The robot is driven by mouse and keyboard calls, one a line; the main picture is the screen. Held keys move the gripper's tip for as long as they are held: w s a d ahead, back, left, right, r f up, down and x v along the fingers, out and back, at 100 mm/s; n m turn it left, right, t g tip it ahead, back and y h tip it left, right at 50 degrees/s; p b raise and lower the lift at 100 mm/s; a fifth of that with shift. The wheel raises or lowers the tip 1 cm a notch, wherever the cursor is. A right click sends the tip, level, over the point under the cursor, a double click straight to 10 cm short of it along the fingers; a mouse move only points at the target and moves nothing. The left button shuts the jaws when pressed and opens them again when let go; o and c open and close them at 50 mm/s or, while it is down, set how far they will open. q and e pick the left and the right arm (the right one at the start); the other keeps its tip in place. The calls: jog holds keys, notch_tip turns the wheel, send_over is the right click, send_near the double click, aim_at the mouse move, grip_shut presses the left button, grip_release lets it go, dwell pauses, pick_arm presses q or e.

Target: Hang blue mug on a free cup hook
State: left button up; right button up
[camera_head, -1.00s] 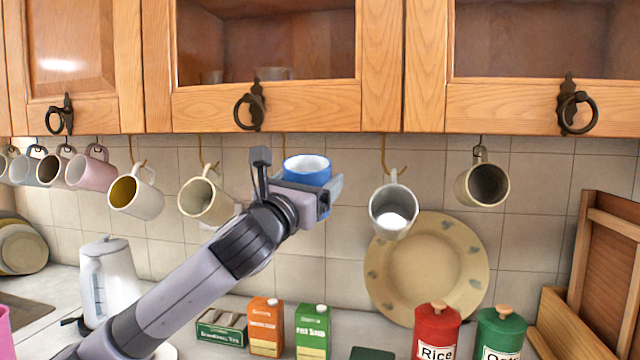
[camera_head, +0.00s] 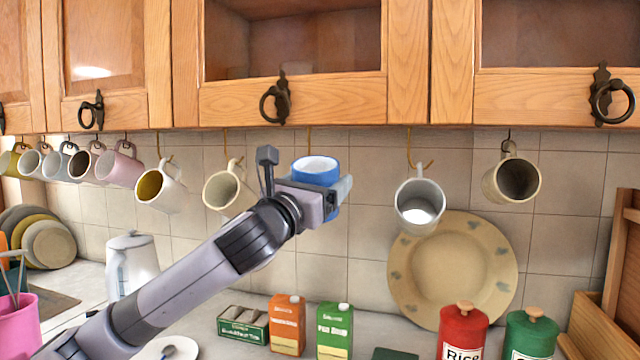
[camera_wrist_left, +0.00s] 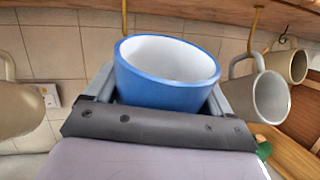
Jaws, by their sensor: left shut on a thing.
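The blue mug (camera_head: 316,165) with a white inside is held by my left gripper (camera_head: 322,186), below the cabinet edge. In the left wrist view the blue mug (camera_wrist_left: 165,88) sits between the two fingers of my left gripper (camera_wrist_left: 160,95), its opening upward and slightly tilted; its handle is hidden. A brass cup hook (camera_head: 309,140) with no mug on it hangs just behind and above the blue mug. Its lower end is hidden behind the mug. My right gripper is not in view.
A cream mug (camera_head: 226,190) hangs to the left and a grey-white mug (camera_head: 419,205) to the right of the blue mug. Several more mugs hang along the cabinet underside. A large plate (camera_head: 455,275) leans on the tiles. Cartons and canisters (camera_head: 463,330) stand below.

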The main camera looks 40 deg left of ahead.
pick_arm(q)
jog(key=o, duration=1.1)
jog(key=shift+f, duration=0.1)
jog(key=shift+s+f, duration=0.1)
jog(key=shift+s, duration=0.2)
jog(key=b+v, duration=0.3)
jog(key=v, duration=0.1)
jog(key=shift+d+f+b, duration=0.1)
jog(key=shift+b, duration=0.2)
jog(key=shift+r+b+v, duration=0.2)
jog(key=shift+b+v, duration=0.75)
jog(key=shift+v, duration=0.3)
jog(key=shift+s, duration=0.1)
